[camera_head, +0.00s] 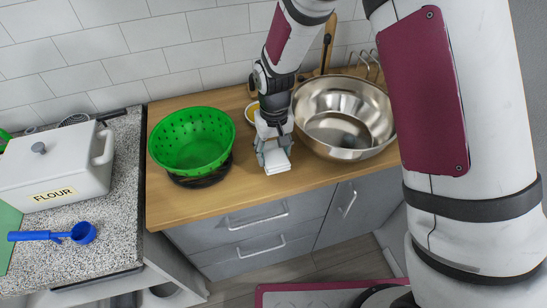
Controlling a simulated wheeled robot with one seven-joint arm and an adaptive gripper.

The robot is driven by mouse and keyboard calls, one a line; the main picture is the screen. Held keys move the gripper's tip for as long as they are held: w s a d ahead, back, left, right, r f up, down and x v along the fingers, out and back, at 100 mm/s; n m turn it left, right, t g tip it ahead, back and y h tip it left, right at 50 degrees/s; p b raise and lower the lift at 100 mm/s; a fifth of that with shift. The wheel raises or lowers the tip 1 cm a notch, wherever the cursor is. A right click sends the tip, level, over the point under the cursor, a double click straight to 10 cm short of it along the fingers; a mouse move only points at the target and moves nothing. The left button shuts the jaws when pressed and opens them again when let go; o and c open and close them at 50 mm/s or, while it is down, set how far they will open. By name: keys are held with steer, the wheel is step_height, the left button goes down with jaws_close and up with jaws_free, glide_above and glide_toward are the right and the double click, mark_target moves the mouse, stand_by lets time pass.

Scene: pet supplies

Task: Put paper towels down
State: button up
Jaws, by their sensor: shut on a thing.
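My gripper (272,150) points down over the wooden counter (215,204), between the green colander and the metal bowl. It is shut on a small white folded stack, which looks like the paper towels (277,164). The stack is at or just above the counter near its front edge; I cannot tell whether it touches the wood. The fingers and wrist hide its back part.
The green colander (192,137) stands to the left on a dark base. A large metal bowl (344,117) is close on the right. A white flour canister (60,168) and a blue scoop (82,233) are on the speckled counter (124,210). Bare wood shows at front left.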

mark_target(273, 152)
steer(key=shift+w+f+p, duration=0.1)
steer(key=shift+f+p, duration=0.35)
steer(key=shift+f, duration=1.3)
steer(key=shift+f, duration=0.1)
steer(key=o, duration=1.4)
steer(key=shift+o, duration=0.2)
step_height(273, 152, up, 12)
steer(key=shift+r+b, duration=0.2)
steer(key=shift+b, duration=0.75)
